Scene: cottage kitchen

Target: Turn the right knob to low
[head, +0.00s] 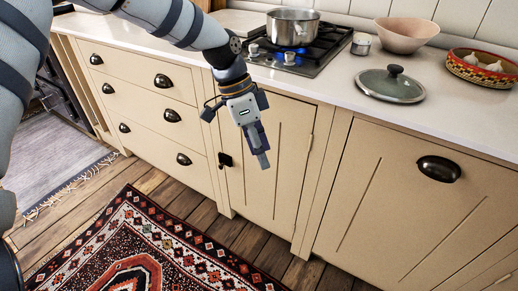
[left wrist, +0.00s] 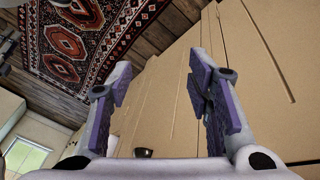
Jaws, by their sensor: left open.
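The right knob (head: 289,58) is a small knob with a blue glow on the front of the black gas hob (head: 325,52); its setting is too small to read. A second knob (head: 253,49) sits to its left. My left gripper (head: 263,158) hangs in front of the cream cabinet door, below the counter edge and well below the knobs. It points down and touches nothing. In the left wrist view the two purple-padded fingers of my left gripper (left wrist: 160,66) are apart with nothing between them. My right gripper is not in view.
A steel pot (head: 292,28) stands on the hob. Right of it are a small jar (head: 361,43), a pink bowl (head: 405,35), a glass lid (head: 390,85) and a basket of garlic (head: 483,68). The white counter (head: 320,85) is clear before the hob. A patterned rug (head: 140,255) covers the floor.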

